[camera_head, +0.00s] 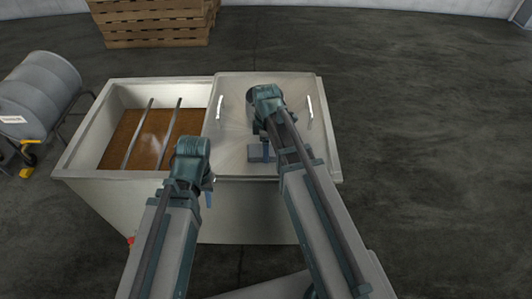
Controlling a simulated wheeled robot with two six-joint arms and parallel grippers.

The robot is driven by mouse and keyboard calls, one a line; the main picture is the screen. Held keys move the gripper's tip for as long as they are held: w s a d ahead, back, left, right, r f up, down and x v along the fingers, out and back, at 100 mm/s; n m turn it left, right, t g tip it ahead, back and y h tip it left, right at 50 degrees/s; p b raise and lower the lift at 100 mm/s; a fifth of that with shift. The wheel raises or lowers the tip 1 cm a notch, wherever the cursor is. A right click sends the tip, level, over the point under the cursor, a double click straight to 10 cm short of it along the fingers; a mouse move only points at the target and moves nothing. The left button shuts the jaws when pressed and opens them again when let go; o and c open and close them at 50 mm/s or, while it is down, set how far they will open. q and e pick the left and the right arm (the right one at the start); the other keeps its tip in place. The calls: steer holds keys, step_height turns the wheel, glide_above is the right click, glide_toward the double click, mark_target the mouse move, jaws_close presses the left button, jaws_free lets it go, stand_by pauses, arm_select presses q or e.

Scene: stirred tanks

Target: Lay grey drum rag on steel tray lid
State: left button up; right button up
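The steel tray lid (231,150) is a pale, shiny panel with two upright handles, covering the right part of a cream tank. A small grey folded cloth, seemingly the drum rag (256,155), shows over the lid near its front edge, just below my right gripper (266,151). Whether the rag rests on the lid or is held just above it I cannot tell. My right arm hides part of it, and the gripper's grip is unclear. My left gripper (208,194), with a blue fingertip showing, is at the tank's front edge, left of the rag. I see nothing in it, but its opening is unclear.
The tank's left part (84,142) is open, with brown contents and two metal bars (170,135) across it. A grey drum (42,92) lies on a stand at the left. Wooden pallets (155,22) stand behind. The floor at the right (430,130) is clear.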

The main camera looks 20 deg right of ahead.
steer(key=shift+f, duration=0.15)
steer(key=o, duration=1.1)
step_height(320, 180, up, 12)
steer(key=p, duration=1.2)
steer(key=s+a+m, duration=0.3)
steer(key=s, duration=0.1)
steer(key=s+a+m, duration=0.4)
steer(key=s, duration=0.1)
steer(key=s+a+m+h, duration=0.1)
steer(key=s+a+m, duration=0.3)
steer(key=s, duration=0.1)
steer(key=shift+r, duration=0.2)
